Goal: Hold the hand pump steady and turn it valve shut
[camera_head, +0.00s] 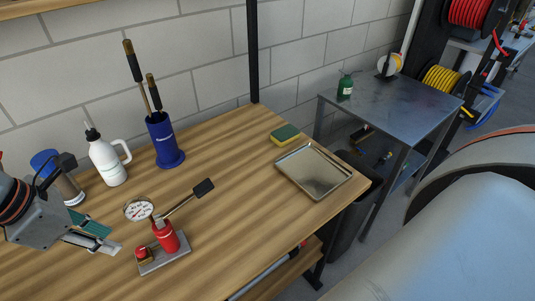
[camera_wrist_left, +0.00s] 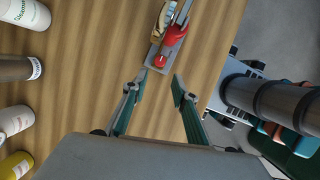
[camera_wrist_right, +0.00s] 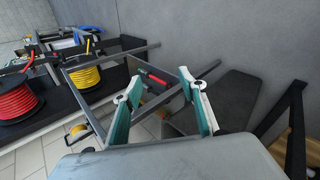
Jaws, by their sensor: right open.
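The hand pump (camera_head: 166,237) stands upright on the wooden bench, with a red body, a grey base plate and a dial gauge (camera_head: 138,210). Its lever (camera_head: 203,187) slants up to the right and ends in a black grip. A small red knob on brass, seemingly the valve (camera_head: 142,253), sits low at its front left. The pump (camera_wrist_left: 174,35) and red knob (camera_wrist_left: 159,61) also show in the left wrist view. My left gripper (camera_head: 110,240) is open and empty, left of the pump and apart from it. My right gripper (camera_wrist_right: 160,80) is open and empty, away from the pump.
Behind the pump stand a white bottle (camera_head: 108,160), a blue holder (camera_head: 164,142) with two handled tools and a blue-capped container (camera_head: 68,182). A metal tray (camera_head: 312,171) and sponge (camera_head: 285,133) lie to the right. The bench between pump and tray is clear.

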